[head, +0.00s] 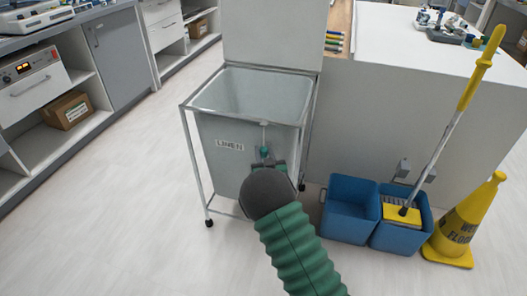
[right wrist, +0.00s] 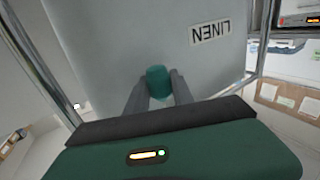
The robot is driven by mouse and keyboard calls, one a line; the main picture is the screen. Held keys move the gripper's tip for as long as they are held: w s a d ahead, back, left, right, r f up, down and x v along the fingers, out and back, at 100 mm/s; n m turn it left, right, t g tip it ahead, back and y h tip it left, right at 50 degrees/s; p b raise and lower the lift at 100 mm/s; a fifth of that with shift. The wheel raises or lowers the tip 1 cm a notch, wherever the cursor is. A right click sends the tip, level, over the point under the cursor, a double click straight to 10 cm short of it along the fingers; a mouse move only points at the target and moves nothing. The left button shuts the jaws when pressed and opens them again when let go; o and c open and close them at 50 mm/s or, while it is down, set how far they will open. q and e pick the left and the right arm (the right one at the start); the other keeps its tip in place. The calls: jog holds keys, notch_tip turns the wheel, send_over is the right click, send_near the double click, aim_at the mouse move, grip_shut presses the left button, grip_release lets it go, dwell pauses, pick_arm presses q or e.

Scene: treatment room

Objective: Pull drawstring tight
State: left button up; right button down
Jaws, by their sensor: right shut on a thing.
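A grey linen hamper bag (head: 217,165) with a "LINEN" label hangs in a wheeled metal frame, its top open. A white drawstring (head: 263,137) hangs down the front of the bag, right of the label. My right gripper (head: 266,160) is at the bag's front and shut on the teal drawstring toggle (head: 264,152). In the right wrist view the toggle (right wrist: 157,83) sits between the fingertips, close to the bag wall. The cord is not visible in that view. My left gripper is not in view.
Blue mop buckets (head: 350,209) with a yellow-handled mop (head: 465,85) and a yellow wet-floor cone (head: 467,222) stand to the right, beside a white counter block (head: 430,110). Cabinets (head: 117,48) line the left. The floor (head: 110,200) left of the hamper is clear.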

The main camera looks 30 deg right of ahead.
notch_tip(320, 180, down, 16)
jog(key=b, duration=0.8)
jog(key=shift+s, duration=0.1)
jog(key=c, duration=1.4)
grip_release()
jog(key=shift+f, duration=0.15)
jog(key=shift+o, duration=0.2)
jog(key=p+v, duration=0.6)
jog(key=v, duration=1)
jog(key=shift+s+a, duration=0.2)
jog(key=shift+s, duration=0.15)
